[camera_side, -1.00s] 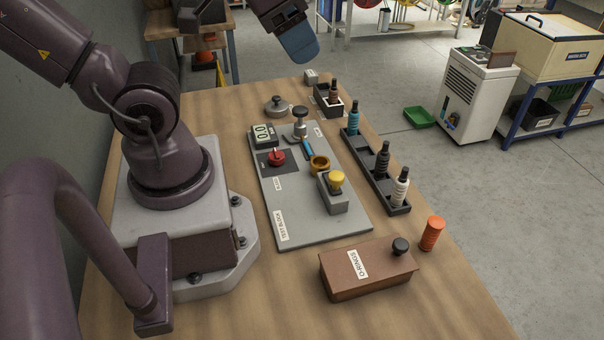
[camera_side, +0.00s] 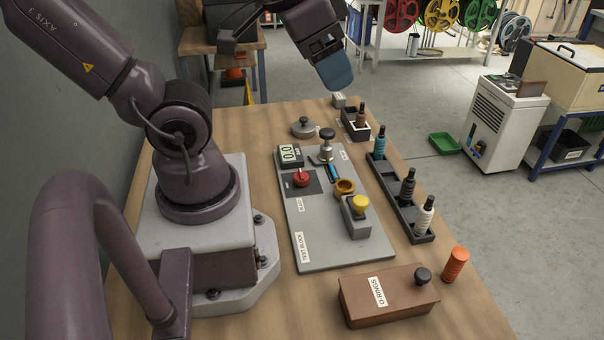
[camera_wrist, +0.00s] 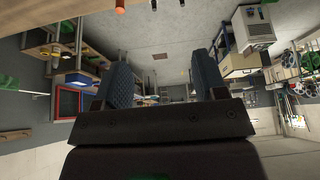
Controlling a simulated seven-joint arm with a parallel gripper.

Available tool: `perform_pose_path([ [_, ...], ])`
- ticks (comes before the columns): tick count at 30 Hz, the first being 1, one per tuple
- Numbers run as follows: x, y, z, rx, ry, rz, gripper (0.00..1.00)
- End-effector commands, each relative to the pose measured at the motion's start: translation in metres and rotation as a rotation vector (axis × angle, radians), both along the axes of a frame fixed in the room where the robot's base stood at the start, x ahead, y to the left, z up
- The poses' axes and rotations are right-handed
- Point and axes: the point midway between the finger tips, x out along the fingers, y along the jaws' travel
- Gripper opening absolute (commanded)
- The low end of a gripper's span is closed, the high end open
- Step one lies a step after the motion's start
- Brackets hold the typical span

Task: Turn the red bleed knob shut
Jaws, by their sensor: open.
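The red bleed knob (camera_side: 302,178) sits on a dark square plate on the grey test block board (camera_side: 318,250), beside a small gauge (camera_side: 290,154) that appears to read 0.0. A pale mark shows on the knob's top. My gripper (camera_side: 335,75) is high above the far end of the bench, well away from the knob. In the wrist view my gripper (camera_wrist: 163,85) shows two blue textured fingers spread apart with nothing between them. The knob does not show in the wrist view.
On the board stand a silver fitting with a black knob (camera_side: 327,145), a brass ring (camera_side: 344,187) and a yellow button (camera_side: 360,203). A rack of bottles (camera_side: 408,215) lies to the right. A brown O-rings box (camera_side: 388,297) and an orange cylinder (camera_side: 455,264) are in front.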

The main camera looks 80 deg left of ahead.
Motion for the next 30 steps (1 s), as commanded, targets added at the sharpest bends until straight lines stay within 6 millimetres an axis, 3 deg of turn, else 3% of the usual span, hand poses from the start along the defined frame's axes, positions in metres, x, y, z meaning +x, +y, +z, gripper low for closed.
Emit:
perform_pose_path([
  [5,0.007,0.036,-0.039,-0.030,0.191,0.167,0.65],
  [10,0.010,0.083,-0.092,-0.063,0.370,0.248,0.65],
  [15,0.000,0.125,-0.147,-0.093,0.489,0.205,0.65],
  [21,-0.014,0.157,-0.197,-0.081,0.536,0.026,0.65],
  [30,-0.001,0.169,-0.202,0.039,0.472,-0.218,0.65],
])
